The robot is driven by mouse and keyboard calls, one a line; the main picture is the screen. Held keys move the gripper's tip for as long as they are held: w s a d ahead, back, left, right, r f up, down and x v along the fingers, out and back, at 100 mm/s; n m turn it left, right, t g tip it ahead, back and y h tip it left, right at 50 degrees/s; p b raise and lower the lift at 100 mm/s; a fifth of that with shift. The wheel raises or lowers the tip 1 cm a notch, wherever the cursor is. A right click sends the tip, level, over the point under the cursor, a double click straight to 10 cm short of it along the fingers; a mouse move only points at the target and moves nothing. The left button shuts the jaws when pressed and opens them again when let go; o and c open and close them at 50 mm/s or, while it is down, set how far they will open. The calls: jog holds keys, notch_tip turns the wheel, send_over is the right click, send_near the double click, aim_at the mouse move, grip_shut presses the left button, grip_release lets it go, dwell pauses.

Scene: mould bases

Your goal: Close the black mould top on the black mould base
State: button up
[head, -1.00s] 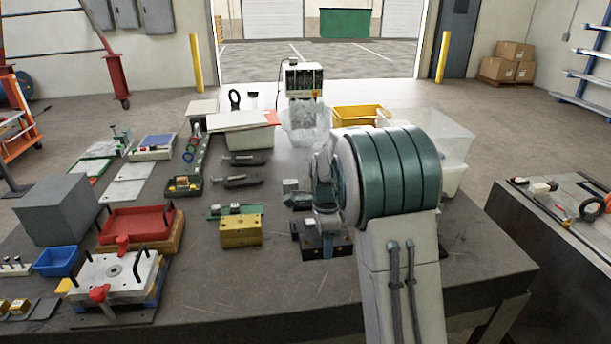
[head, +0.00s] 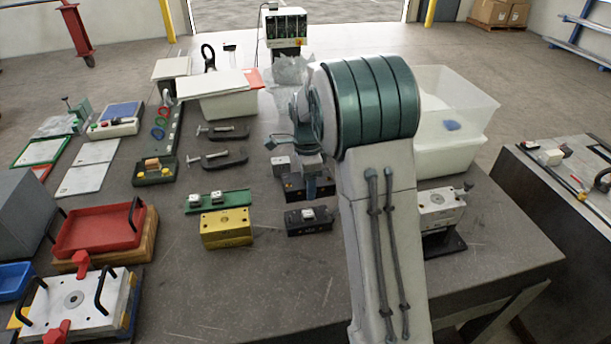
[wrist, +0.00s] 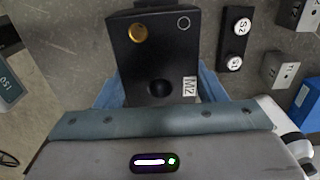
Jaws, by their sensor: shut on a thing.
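My gripper (head: 308,180) is shut on a black block (head: 303,193), which I take to be the black mould top. In the wrist view, the block (wrist: 152,62) sits between the blue fingers. It has a gold pin or bushing, a ring mark, a dark round recess and an "M2" label. A second black block (head: 308,223), with a small pale piece on top, stands on the bench nearer the camera in the head view. It may be the black mould base. The two blocks look apart. Whether the held block touches anything underneath is hidden.
A yellow block (head: 226,230) and a green strip with white pieces (head: 217,201) stand to the left. A dark strip with white caps (wrist: 235,38) lies beside the held block in the wrist view. Clear bins (head: 455,110) stand right of my arm.

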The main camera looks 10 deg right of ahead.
jog(key=shift+d+f+b, duration=0.1)
jog(key=shift+f+b, duration=0.25)
jog(key=shift+f, duration=0.1)
jog(key=b, duration=0.3)
send_over(307, 213)
jog(key=shift+w+d+f, duration=0.1)
jog(key=shift+f, duration=2.35)
jog(key=shift+f+b, duration=1.15)
jog(key=shift+f, duration=0.4)
jog(key=o, duration=1.7)
jog(key=shift+f, duration=0.1)
